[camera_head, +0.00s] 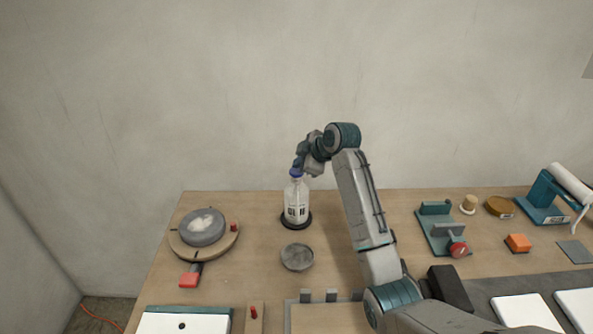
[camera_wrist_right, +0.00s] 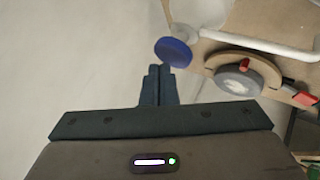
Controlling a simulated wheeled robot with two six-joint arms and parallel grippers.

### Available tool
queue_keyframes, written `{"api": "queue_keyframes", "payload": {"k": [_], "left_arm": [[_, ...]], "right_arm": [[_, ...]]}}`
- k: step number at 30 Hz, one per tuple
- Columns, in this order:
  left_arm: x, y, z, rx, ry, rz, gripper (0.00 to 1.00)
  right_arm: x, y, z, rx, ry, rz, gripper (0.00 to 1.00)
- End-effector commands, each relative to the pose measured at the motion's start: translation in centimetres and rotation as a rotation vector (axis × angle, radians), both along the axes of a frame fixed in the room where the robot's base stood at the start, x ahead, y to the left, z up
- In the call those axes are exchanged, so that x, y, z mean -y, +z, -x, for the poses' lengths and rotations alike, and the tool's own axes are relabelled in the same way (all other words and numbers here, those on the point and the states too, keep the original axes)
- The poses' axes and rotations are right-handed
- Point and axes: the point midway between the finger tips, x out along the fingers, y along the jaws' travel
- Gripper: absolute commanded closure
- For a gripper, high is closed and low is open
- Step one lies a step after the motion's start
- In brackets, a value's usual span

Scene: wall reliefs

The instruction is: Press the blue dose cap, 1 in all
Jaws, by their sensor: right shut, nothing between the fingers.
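A clear white bottle (camera_head: 296,205) with a printed label stands upright on a dark round base (camera_head: 288,222) near the back of the table. Its blue dose cap (camera_head: 296,173) is on top; in the right wrist view the cap (camera_wrist_right: 173,52) is a blue disc with a pale spout beside it. My right gripper (camera_head: 299,163) is shut and empty, with its fingertips right at the cap. In the right wrist view the closed fingertips (camera_wrist_right: 160,70) meet the cap's near edge; I cannot tell whether they touch it. My left gripper is not in view.
A round wooden turntable (camera_head: 178,246) with a grey disc and red handle stands left of the bottle. A grey dish (camera_head: 297,257) lies in front of it. A green clamp (camera_head: 436,232) and an orange block (camera_head: 518,243) sit at right. The wall is close behind.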

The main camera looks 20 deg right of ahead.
Motion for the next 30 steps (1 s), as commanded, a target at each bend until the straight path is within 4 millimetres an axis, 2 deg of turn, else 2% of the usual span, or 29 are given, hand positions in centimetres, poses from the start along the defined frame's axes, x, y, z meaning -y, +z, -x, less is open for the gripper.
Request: {"api": "queue_keyframes", "payload": {"k": [30], "left_arm": [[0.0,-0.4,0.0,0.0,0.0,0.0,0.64]], "right_arm": [[0.0,-1.4,0.0,-0.002,0.0,0.0,1.0]]}}
